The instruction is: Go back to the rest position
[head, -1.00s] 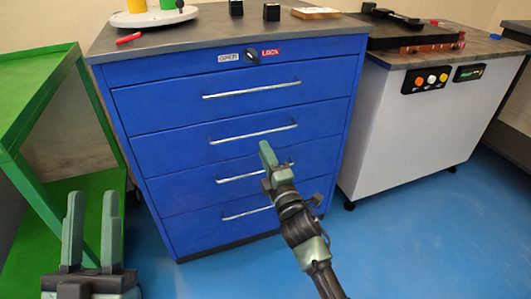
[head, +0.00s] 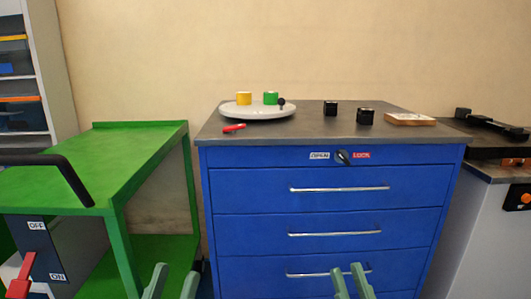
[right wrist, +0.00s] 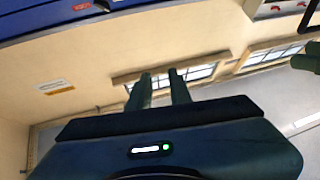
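My left gripper (head: 176,274) shows at the bottom edge of the head view, left of the blue cabinet. Its two green fingers point up, stand apart and hold nothing. My right gripper (head: 347,270) shows at the bottom edge in front of the cabinet's lower drawers. Its fingers are apart and empty; they also show with a gap in the right wrist view (right wrist: 160,76). The rest of both arms is below the head view.
The blue drawer cabinet (head: 255,230) bears a round white plate (head: 240,112), a red tool (head: 234,128), black blocks (head: 365,116) and a wood-edged box (head: 409,119). A green cart (head: 100,165) stands left, a grey machine (head: 465,225) right.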

